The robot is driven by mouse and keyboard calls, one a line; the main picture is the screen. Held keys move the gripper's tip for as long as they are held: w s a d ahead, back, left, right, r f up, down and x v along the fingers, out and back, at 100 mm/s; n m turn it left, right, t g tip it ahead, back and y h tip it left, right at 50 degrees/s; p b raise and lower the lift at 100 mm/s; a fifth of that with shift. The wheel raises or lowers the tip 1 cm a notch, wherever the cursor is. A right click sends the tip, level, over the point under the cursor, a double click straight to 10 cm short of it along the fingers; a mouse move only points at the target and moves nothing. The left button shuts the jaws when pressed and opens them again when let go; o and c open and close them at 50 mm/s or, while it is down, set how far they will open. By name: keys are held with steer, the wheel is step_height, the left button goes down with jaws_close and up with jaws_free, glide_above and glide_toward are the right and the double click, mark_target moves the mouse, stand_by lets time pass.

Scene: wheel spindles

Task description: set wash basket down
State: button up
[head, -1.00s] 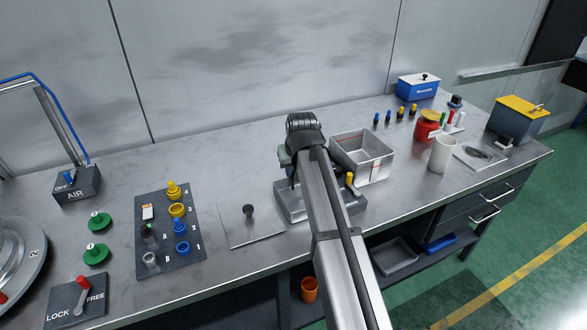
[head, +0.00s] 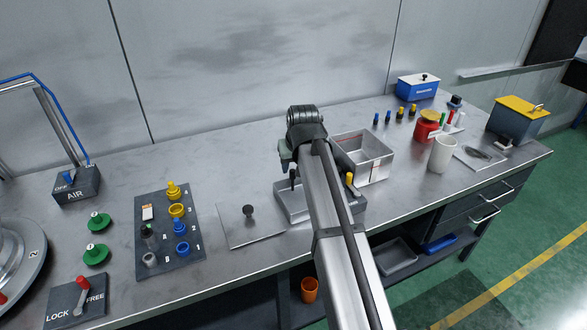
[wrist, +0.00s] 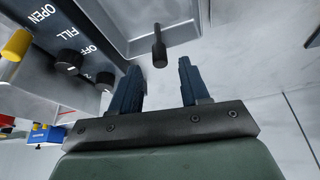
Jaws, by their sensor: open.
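A black upright handle (head: 293,178) shows at the left part of the low metal tray (head: 288,207) in the head view. I take it for the wash basket's handle; the basket's body is largely hidden by my arm. In the wrist view a black handle (wrist: 159,47) stands out just beyond the fingertips, in line with the gap and apart from both fingers. My gripper (wrist: 161,76) is open, with nothing between its dark blue fingers. In the head view my arm hides its fingers.
A deeper metal box (head: 378,170) stands behind and right of the tray. A panel with OPEN, FILL and OFF labels (wrist: 62,65) and knobs is close at left in the wrist view. A flat plate with a black knob (head: 249,211) lies left of the tray.

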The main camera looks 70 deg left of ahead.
steer(key=v, duration=0.9)
steer(key=shift+r, duration=0.1)
stand_by(0.3)
